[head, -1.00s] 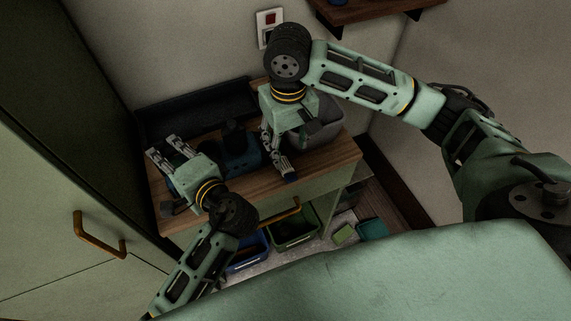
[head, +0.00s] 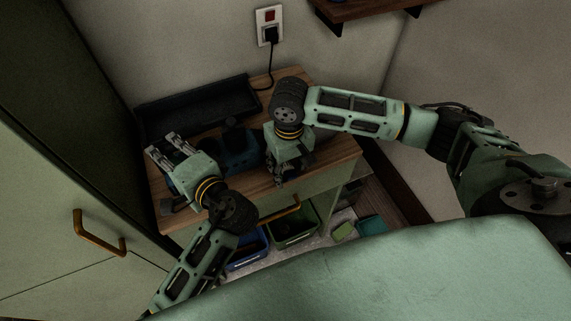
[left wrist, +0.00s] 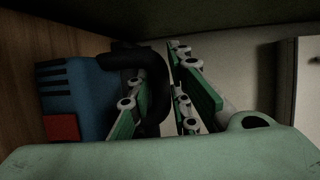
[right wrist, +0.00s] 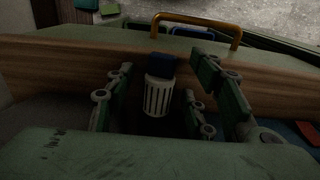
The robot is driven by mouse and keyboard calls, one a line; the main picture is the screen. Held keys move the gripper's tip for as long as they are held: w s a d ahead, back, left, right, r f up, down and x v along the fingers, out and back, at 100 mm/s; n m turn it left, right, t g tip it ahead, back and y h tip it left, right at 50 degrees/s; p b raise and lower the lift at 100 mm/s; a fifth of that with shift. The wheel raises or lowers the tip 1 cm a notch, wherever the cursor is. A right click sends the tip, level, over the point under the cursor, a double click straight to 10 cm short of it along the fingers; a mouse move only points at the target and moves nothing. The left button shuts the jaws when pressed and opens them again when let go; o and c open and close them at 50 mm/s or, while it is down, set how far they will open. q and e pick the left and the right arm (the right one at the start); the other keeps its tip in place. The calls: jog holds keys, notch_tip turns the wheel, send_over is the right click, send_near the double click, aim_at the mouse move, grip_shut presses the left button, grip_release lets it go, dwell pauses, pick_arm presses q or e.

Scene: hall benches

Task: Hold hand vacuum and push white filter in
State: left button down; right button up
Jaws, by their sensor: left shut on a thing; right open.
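The blue hand vacuum (head: 238,152) with a black top lies on the wooden bench top. The left wrist view shows its blue body (left wrist: 82,90), a red panel and a black handle (left wrist: 155,85). My left gripper (head: 166,146) is at its left, its fingers on either side of the handle and shut on it. The white filter (right wrist: 157,97), a slatted cylinder with a dark blue piece at its far end, shows in the right wrist view between the fingers of my open right gripper (right wrist: 163,66). How the filter sits in the vacuum is hidden.
A long black tray (head: 200,106) lies along the back of the bench top (head: 335,148). A cord hangs from a wall socket (head: 270,25) behind it. A drawer handle (head: 278,209) sticks out in front. Blue and green bins (head: 294,228) stand below. A tall cabinet is at left.

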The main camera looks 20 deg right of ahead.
aim_at(288, 168)
jog(key=shift+c, duration=0.3)
jog(key=c, duration=1.1)
notch_tip(288, 168, up, 18)
jog(key=shift+r, duration=0.1)
